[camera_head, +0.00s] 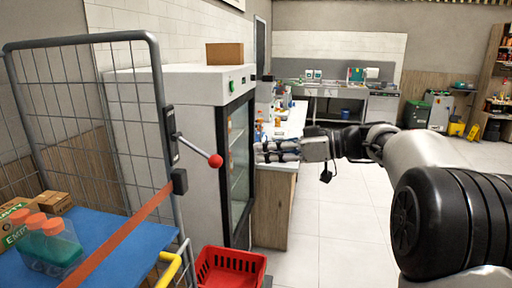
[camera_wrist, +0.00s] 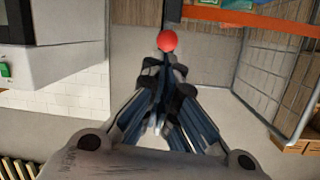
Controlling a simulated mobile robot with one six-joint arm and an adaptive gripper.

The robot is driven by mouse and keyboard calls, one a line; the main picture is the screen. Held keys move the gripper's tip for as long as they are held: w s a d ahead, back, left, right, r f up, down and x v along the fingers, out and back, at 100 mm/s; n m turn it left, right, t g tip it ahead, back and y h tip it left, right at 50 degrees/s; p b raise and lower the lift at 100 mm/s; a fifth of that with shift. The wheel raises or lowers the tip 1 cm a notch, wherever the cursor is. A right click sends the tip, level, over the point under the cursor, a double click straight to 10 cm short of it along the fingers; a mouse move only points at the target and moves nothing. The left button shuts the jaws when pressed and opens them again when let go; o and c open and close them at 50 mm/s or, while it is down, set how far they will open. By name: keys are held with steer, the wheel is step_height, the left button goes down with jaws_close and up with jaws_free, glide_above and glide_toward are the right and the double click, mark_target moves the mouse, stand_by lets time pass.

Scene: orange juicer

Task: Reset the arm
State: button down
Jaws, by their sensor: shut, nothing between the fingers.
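My gripper (camera_head: 259,152) is stretched out to the left in the head view, in front of the glass-door cabinet's edge and the counter. Its fingers are closed together and hold nothing. In the wrist view the gripper (camera_wrist: 164,68) shows its fingertips drawn together. A red ball knob (camera_wrist: 167,40) appears just beyond the fingertips there. In the head view the same knob (camera_head: 215,160) sits on a metal lever of the wire cage, left of the fingertips. I cannot tell how far the knob is from the fingers in depth.
A wire cage trolley (camera_head: 160,100) with a blue shelf (camera_head: 100,232) of bottles stands at left. A white cabinet (camera_head: 190,130) with a glass door stands behind it. A red basket (camera_head: 230,268) is at the bottom. The tiled floor (camera_head: 345,225) is clear at centre.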

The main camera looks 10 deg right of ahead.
steer(key=s+a+f+m+g+h, duration=0.1)
steer(key=s+a+f+m+h, duration=0.15)
steer(key=s, duration=0.55)
steer(key=s+a+f+m+g+h, duration=0.1)
steer(key=s+a+f+m+h, duration=0.2)
steer(key=s, duration=0.6)
steer(key=s+d+f+m+h, duration=0.3)
steer(key=s+f, duration=0.3)
steer(key=s, duration=0.3)
steer(key=s+d+f+m+h, duration=0.3)
steer(key=s+d+f+h, duration=0.2)
steer(key=s, duration=0.5)
step_height(320, 180, down, 2)
steer(key=shift+s+d+f+t+h, duration=0.2)
steer(key=shift+d+t+h, duration=0.15)
steer(key=shift+d, duration=0.35)
